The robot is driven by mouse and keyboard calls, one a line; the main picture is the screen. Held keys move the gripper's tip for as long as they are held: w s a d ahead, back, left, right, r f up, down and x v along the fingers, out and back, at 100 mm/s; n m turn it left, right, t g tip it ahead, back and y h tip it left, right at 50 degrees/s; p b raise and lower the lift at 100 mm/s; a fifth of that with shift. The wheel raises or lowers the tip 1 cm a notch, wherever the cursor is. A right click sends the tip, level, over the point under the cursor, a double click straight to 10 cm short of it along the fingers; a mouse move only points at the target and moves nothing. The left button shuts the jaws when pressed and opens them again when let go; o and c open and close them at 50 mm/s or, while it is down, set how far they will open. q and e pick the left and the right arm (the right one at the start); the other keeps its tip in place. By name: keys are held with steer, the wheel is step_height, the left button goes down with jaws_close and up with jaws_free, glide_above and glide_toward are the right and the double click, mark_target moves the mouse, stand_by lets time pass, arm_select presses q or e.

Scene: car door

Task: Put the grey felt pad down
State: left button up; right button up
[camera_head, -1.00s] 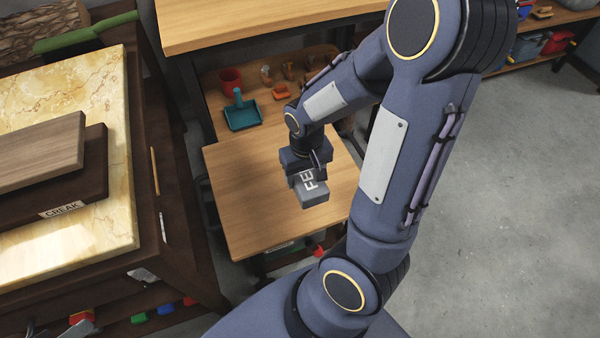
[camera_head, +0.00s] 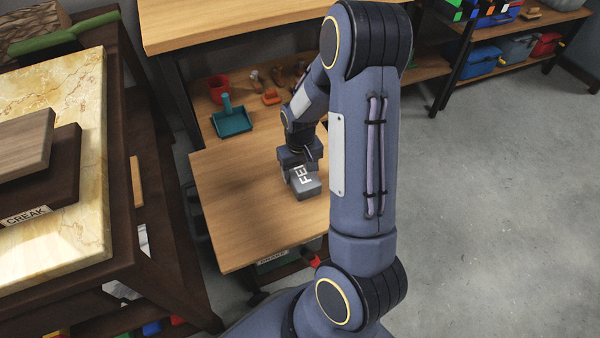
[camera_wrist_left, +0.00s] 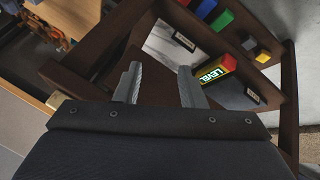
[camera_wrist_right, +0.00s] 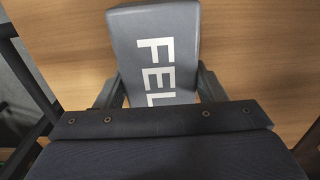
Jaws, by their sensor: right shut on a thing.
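The grey felt pad (camera_head: 306,186) is a small block with white lettering that begins "FEL". My right gripper (camera_head: 298,168) is shut on it, over the light wooden tabletop (camera_head: 235,215). In the right wrist view the felt pad (camera_wrist_right: 155,50) sits between the two fingers (camera_wrist_right: 160,90), with wood behind it. I cannot tell whether the pad touches the tabletop. My left gripper (camera_wrist_left: 158,85) shows only in the left wrist view, with its fingers apart and nothing between them, near a dark wooden rack.
A marble-topped bench (camera_head: 85,150) with wooden boards is at the left. The tabletop left of the pad is clear.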

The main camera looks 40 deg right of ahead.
mark_target(300, 170)
steer(key=shift+f, duration=0.15)
steer(key=o, duration=1)
step_height(300, 170, up, 13)
steer(key=p, duration=0.5)
steer(key=s+a+r+n+t+y, duration=0.2)
steer(key=s+a+r+t, duration=0.3)
steer(key=s+a+r, duration=0.7)
steer(key=s+a+y, duration=0.1)
steer(key=s+a, duration=0.2)
steer(key=a, duration=0.1)
steer(key=shift+s+a+r+t+y, duration=0.25)
steer(key=shift+a+r+t+y, duration=0.05)
steer(key=shift+r+y, duration=0.1)
